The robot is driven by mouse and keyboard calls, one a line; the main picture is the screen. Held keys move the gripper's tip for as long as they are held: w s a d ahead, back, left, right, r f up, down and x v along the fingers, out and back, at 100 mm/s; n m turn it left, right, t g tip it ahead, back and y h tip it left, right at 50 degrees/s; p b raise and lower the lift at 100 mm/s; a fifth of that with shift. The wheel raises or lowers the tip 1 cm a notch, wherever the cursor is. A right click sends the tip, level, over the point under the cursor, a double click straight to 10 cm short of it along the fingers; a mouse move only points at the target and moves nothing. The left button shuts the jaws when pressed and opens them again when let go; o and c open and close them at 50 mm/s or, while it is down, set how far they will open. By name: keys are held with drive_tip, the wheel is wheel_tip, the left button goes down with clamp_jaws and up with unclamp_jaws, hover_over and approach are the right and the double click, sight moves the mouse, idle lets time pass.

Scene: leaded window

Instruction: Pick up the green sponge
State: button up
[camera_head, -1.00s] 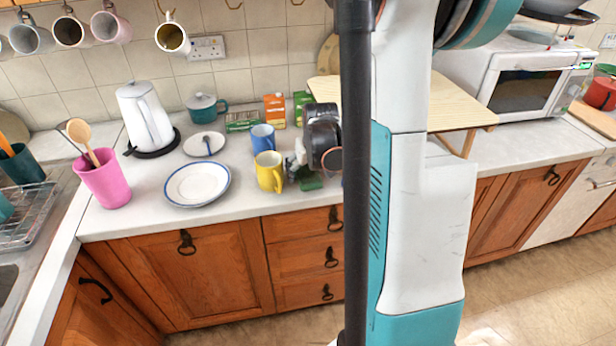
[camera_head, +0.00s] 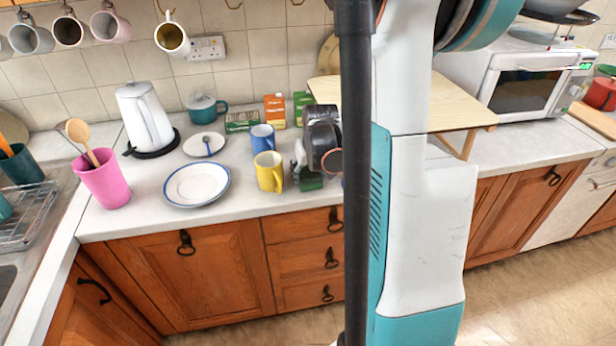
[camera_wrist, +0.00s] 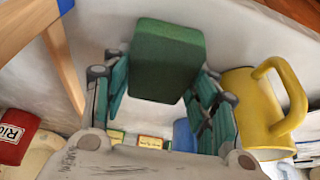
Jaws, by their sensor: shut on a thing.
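The green sponge (camera_wrist: 167,60) is a dark green block between the two fingers of my gripper (camera_wrist: 160,88) in the wrist view. My gripper is shut on it. In the head view the sponge (camera_head: 310,181) shows at the counter's front area, just right of the yellow mug, below the dark wrist of my gripper (camera_head: 302,166). Part of the gripper is hidden behind the sponge and my own arm. I cannot tell from the head view how far the sponge is above the counter.
A yellow mug (camera_head: 268,171) stands close left of the gripper, with a blue mug (camera_head: 262,138) behind it. A white plate (camera_head: 196,185) lies further left. Small cartons (camera_head: 275,110) stand behind. A wooden stand (camera_head: 455,105) is at the right. Bare counter lies in front of the plate.

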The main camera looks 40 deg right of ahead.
sight(308, 172)
drive_tip(key=shift+r, duration=0.1)
drive_tip(key=shift+r+p, duration=0.5)
drive_tip(key=shift+p, duration=0.05)
drive_tip(key=p+v, duration=0.1)
drive_tip(key=v, duration=0.2)
drive_tip(key=shift+r+p, duration=0.1)
drive_tip(key=shift+p, duration=0.2)
drive_tip(key=s+a+p, duration=0.1)
drive_tip(key=s+a, duration=0.3)
drive_tip(key=s, duration=0.3)
drive_tip(key=s+a+p, duration=0.1)
drive_tip(key=s+a, duration=0.3)
drive_tip(key=s, duration=0.4)
drive_tip(key=shift+o, duration=0.2)
